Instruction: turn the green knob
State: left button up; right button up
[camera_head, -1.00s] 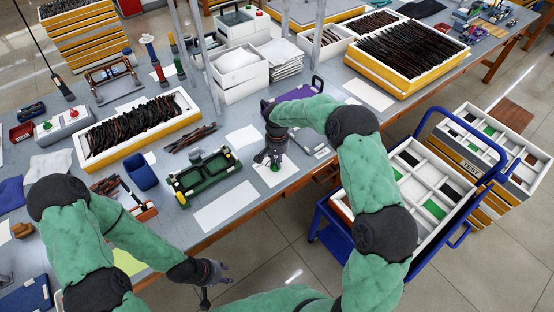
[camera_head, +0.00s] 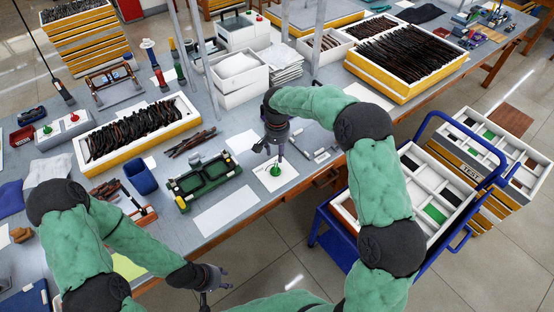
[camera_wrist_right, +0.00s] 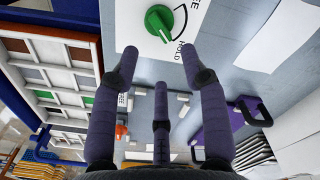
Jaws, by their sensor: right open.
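The green knob (camera_head: 276,170) stands on a white card (camera_head: 281,178) at the table's front edge, right of the green fixture. In the right wrist view the knob (camera_wrist_right: 159,23) is at the top, beside a black arc and the word HOLD. My right gripper (camera_head: 268,151) is open and empty, just behind and above the knob in the head view. In the wrist view its fingers (camera_wrist_right: 160,60) are spread, with the knob beyond their tips and not between them. My left gripper (camera_head: 217,284) hangs off the table's front edge with fingers apart, empty.
A green fixture (camera_head: 205,181) and white sheets (camera_head: 226,209) lie left of the knob. A purple-handled item (camera_wrist_right: 215,128) lies near the right gripper. A blue cart (camera_head: 341,247) with a compartment tray stands at the right. The floor in front is clear.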

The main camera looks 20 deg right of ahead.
jog(key=shift+r, duration=2.15)
jog(key=shift+f, duration=0.1)
